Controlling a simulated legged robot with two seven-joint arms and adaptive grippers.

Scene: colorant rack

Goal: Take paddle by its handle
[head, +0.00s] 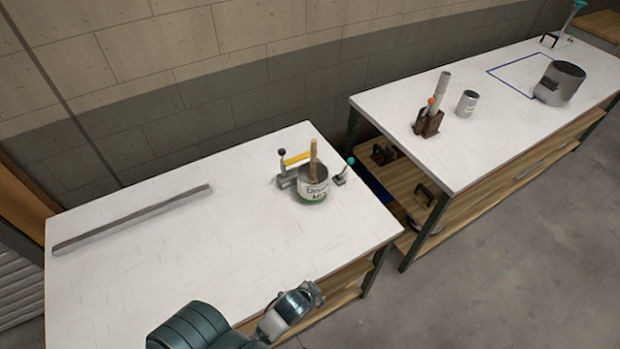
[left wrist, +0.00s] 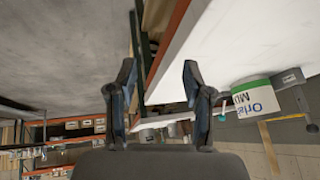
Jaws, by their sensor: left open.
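The paddle (head: 313,158) is a light wooden stick standing upright in an open can (head: 313,190) with a white and green label on the near bench. Its lower end is hidden in the can. My left gripper (head: 314,293) is low at the bench's front edge, nearer me than the can and apart from it. In the left wrist view, which looks upside down, its two fingers (left wrist: 160,85) are spread with nothing between them. The can (left wrist: 257,97) shows there at the right, beyond the fingers, with a tan stick (left wrist: 271,152) that looks like the paddle. My right gripper is not seen.
A clamp with a yellow bar (head: 296,158) stands close beside the can, and a teal-knobbed lever (head: 345,172) on its right. A long grey bar (head: 135,218) lies at left. The bench (head: 190,255) is clear between. A second bench (head: 440,90) stands right, across a gap.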

